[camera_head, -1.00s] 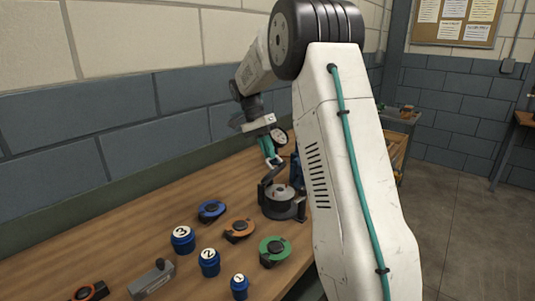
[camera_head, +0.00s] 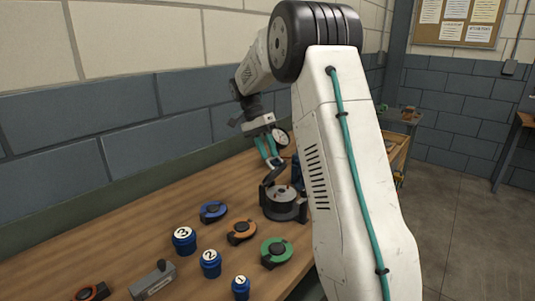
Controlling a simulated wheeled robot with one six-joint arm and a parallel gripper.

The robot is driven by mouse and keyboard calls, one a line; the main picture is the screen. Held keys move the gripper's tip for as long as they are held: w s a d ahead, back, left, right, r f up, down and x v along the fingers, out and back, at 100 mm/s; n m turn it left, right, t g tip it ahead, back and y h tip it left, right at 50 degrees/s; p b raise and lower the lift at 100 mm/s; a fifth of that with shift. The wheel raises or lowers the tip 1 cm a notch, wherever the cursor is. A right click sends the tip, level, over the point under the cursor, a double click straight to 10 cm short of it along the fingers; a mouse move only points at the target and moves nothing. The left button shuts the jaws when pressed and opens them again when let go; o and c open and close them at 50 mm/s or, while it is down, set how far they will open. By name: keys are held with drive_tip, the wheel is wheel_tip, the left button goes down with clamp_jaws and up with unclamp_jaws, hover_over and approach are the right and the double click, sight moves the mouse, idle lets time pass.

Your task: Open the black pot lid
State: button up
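A black round pot-like body (camera_head: 283,211) stands on the wooden bench left of my arm, with a grey top face (camera_head: 282,193) showing small red marks. A dark bent arm (camera_head: 275,176) rises at its rear left and reaches over it. I cannot tell whether a separate lid is on the pot. My gripper (camera_head: 270,162), with teal fingers, is above and slightly behind the pot. Its fingers look apart with nothing visible between them. The fingertips are close to the dark arm; I cannot tell whether they touch it.
Blue numbered jars (camera_head: 184,240) and a grey block (camera_head: 153,280) stand nearer. A dial gauge (camera_head: 282,139) is behind the gripper. Bare bench (camera_head: 110,240) lies along the wall.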

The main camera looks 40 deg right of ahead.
drive_tip(key=v, duration=0.6)
drive_tip(key=shift+w+r, duration=0.2)
drive_tip(key=shift+r, duration=0.05)
